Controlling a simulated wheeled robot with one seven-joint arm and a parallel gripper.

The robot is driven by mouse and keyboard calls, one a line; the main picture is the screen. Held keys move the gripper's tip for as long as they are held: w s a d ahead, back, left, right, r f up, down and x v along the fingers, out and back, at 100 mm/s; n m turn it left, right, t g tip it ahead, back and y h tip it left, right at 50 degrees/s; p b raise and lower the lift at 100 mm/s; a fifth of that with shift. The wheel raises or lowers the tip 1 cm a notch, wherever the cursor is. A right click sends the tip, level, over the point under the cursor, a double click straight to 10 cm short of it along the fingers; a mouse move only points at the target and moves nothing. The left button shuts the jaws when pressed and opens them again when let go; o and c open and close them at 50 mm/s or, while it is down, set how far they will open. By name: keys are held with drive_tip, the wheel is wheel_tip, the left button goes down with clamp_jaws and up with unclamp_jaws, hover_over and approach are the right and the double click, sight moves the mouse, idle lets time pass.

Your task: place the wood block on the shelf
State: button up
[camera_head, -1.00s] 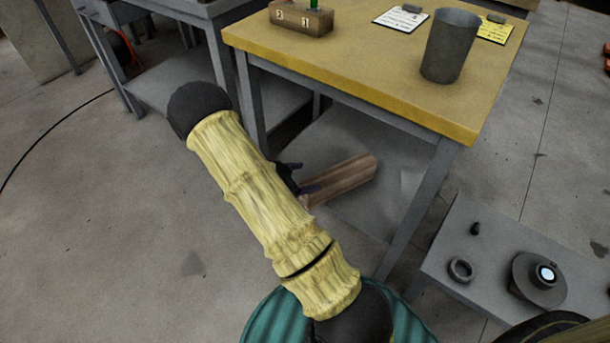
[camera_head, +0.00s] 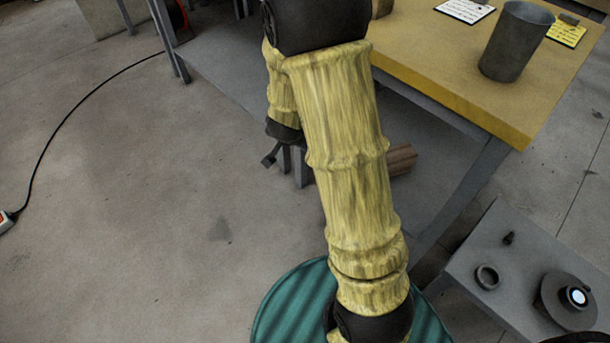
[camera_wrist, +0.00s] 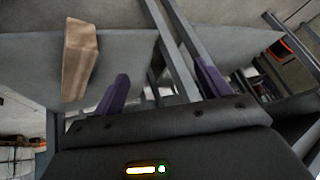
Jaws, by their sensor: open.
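The wood block (camera_head: 402,160) lies on the grey lower shelf (camera_head: 432,185) under the yellow-topped table. In the head view only its end shows; my arm hides the rest. In the wrist view the wood block (camera_wrist: 80,60) is at upper left on the grey surface, outside the jaws and apart from them. My gripper (camera_wrist: 163,78) is open and empty, with its two purple fingers spread. In the head view it is partly hidden behind my arm, to the left of the block.
The yellow tabletop (camera_head: 450,80) above the shelf carries a grey cup (camera_head: 515,42) and cards. A low grey stand (camera_head: 490,235) with a ring (camera_head: 487,277) is at right. A black cable (camera_head: 75,105) lies on the floor at left, where there is free room.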

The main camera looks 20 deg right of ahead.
drive_tip(key=s+a+r+n+g+y, duration=0.1)
drive_tip(key=s+r+n+g, duration=0.1)
drive_tip(key=s, duration=0.6)
drive_tip(key=s+a+r+n+g+y, duration=0.1)
drive_tip(key=s+r+n, duration=0.3)
drive_tip(key=s, duration=0.5)
drive_tip(key=a+n, duration=0.1)
drive_tip(key=n, duration=0.1)
drive_tip(key=shift+s+a+r+n+g+y, duration=0.15)
drive_tip(key=shift+s+r+n+g+y, duration=0.15)
drive_tip(key=shift+g+y, duration=0.1)
drive_tip(key=w+p+v, duration=0.1)
drive_tip(key=p+v, duration=0.6)
drive_tip(key=shift+w+r, duration=0.2)
drive_tip(key=shift+w, duration=0.2)
drive_tip(key=shift+c, duration=0.5)
